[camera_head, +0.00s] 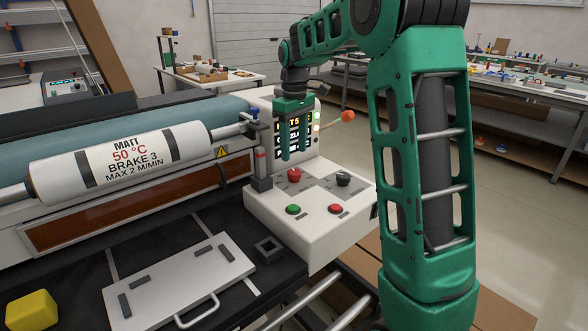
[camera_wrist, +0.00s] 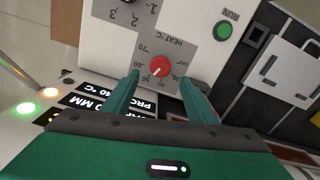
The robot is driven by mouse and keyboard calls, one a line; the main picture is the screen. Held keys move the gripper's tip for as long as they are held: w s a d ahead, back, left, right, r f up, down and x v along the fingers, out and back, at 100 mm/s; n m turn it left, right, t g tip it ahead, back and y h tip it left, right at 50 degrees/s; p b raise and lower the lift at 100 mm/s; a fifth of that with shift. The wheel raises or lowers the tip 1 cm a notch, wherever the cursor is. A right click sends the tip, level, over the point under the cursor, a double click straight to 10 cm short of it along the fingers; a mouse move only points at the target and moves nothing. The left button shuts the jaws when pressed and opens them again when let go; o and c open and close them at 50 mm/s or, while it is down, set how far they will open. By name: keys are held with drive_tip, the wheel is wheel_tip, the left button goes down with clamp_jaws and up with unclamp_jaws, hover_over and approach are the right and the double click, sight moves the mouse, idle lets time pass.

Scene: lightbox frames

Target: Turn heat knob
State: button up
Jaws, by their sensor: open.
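The red heat knob (camera_head: 294,175) is on the top of the white control box (camera_head: 318,232), left of a black knob (camera_head: 343,179). In the wrist view the heat knob (camera_wrist: 160,67) sits on a grey dial with numbers and the label HEAT °C; its exact setting is hard to read. My gripper (camera_head: 297,157) points down over the red knob, open and empty, with its fingertips a little above it. In the wrist view the fingers of my gripper (camera_wrist: 160,78) appear on either side of the knob, with no visible contact.
A lit display (camera_head: 292,132) stands behind the knobs; part of it reads 40 °C in the wrist view. A green button (camera_head: 293,209) and a red button (camera_head: 335,209) are in front. The roller (camera_head: 125,160) at left reads MATT, 50 °C. An orange-ended lever (camera_head: 347,116) projects right.

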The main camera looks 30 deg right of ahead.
sight(294, 171)
wheel_tip(294, 171, down, 7)
drive_tip(key=shift+f, duration=0.1)
idle(0.4)
drive_tip(key=c, duration=1.1)
